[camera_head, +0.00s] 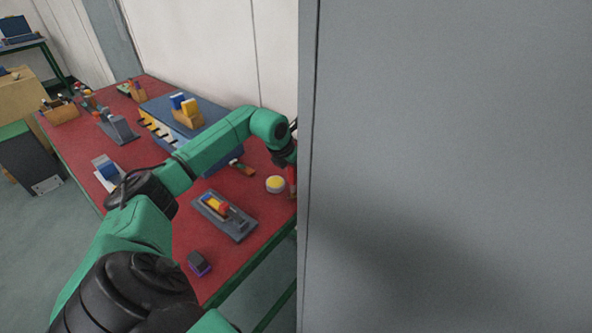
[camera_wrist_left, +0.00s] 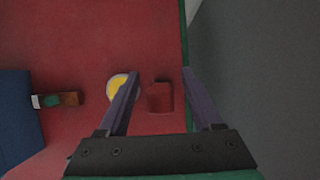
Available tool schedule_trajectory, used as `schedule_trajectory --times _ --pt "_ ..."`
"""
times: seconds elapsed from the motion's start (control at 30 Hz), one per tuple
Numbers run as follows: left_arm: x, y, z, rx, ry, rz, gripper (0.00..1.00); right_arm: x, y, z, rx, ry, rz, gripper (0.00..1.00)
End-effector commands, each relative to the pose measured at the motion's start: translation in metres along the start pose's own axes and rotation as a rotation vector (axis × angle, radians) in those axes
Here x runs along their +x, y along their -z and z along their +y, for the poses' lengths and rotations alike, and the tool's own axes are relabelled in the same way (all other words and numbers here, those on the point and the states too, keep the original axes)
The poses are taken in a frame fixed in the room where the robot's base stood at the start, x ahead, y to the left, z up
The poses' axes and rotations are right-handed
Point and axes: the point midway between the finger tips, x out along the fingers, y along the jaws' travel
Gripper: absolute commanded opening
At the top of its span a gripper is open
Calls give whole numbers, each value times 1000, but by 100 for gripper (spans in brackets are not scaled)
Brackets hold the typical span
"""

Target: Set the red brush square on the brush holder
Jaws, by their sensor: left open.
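A red block (camera_wrist_left: 160,97) stands on the red table between the spread fingers of my left gripper (camera_wrist_left: 160,73) in the left wrist view, with gaps on both sides. In the head view a red piece (camera_head: 292,179) shows there, partly hidden by the grey panel; I cannot tell if it is the red brush. My left gripper is open and empty; the panel mostly hides it in the head view. A grey tray (camera_head: 238,230) holds yellow, red and blue pieces in front; I cannot tell if it is the brush holder. My right gripper is not in view.
A yellow-topped white disc (camera_head: 276,184) sits left of the red block. A large grey panel (camera_head: 450,150) fills the right side. A blue case (camera_head: 226,161), a purple-dark block (camera_head: 199,262) and several tools lie on the red table (camera_head: 75,150).

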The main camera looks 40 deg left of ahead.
Motion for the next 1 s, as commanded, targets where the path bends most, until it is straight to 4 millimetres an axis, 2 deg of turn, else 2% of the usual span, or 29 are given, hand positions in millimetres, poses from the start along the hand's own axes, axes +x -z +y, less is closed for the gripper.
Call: schedule_trajectory --times 0.17,0.5,0.6,0.73,1.0 --pt "-28 1 1 4 -4 -2 67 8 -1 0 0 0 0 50" --pt "-118 0 1 2 -4 -4 67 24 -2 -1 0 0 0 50" --pt "-135 0 0 0 -2 -2 67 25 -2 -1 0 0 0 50" --pt "-142 0 0 0 0 0 67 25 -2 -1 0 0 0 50" --pt "-142 0 0 0 0 0 67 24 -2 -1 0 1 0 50"
